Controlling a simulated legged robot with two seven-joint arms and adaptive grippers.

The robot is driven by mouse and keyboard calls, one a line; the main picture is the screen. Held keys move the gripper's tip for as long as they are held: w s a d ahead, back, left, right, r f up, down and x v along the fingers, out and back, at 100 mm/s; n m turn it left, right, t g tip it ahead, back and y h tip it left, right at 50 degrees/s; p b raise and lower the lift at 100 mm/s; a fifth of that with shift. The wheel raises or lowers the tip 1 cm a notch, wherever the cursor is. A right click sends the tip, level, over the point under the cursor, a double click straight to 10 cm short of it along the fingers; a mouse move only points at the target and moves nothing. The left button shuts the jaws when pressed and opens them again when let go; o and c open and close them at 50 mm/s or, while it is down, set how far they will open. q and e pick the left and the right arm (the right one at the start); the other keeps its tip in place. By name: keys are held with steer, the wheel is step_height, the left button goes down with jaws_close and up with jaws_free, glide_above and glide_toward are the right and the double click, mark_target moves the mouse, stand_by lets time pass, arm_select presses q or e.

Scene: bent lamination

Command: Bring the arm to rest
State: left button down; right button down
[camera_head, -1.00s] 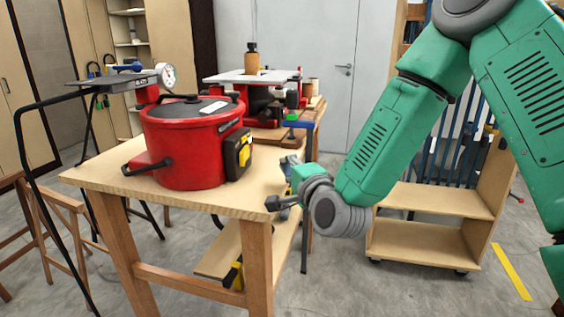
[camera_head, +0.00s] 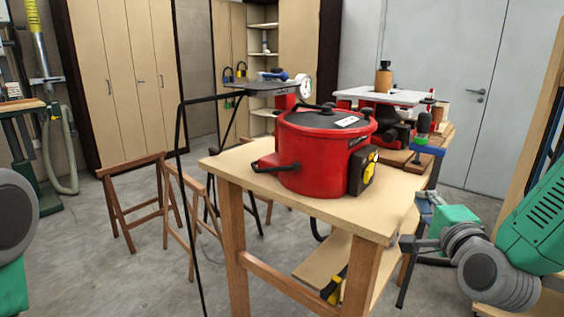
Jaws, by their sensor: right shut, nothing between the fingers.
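My right arm comes in from the right edge, green with grey joint rings. My right gripper (camera_head: 407,243) is small and dark at its end, shut and empty. It appears beside the right front corner of the wooden table (camera_head: 240,165), apart from the red pot; whether it touches the table edge I cannot tell. At the left edge a grey and green part of my left arm shows, but its gripper is out of view.
A red lidded pot (camera_head: 318,150) with a yellow-and-black box on its side stands on the table. A thin black stand (camera_head: 180,150) and wooden trestles (camera_head: 135,200) are to the left. A red machine with a white top (camera_head: 385,97) stands behind. Floor at lower left is clear.

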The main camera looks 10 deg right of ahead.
steer(key=s+a+f+n+g+y, duration=0.2)
steer(key=s+f+n+g, duration=0.25)
steer(key=f, duration=0.65)
steer(key=s+a+f+n+g+y, duration=0.1)
steer(key=s+a+f+n+g, duration=0.3)
steer(key=f, duration=0.7)
steer(key=s+a+f+n+g, duration=0.1)
steer(key=s+f+n+g, duration=0.3)
steer(key=s, duration=0.7)
steer(key=s+a+f+n+g, duration=0.1)
steer(key=s+f+n+g, duration=0.3)
steer(key=s+f+n, duration=0.4)
steer(key=shift+s+a+f, duration=0.3)
steer(key=shift+s+f, duration=1.1)
steer(key=shift+f, duration=0.15)
steer(key=shift+d+f+g, duration=0.15)
steer(key=shift+d+g, duration=0.1)
steer(key=shift+d, duration=0.15)
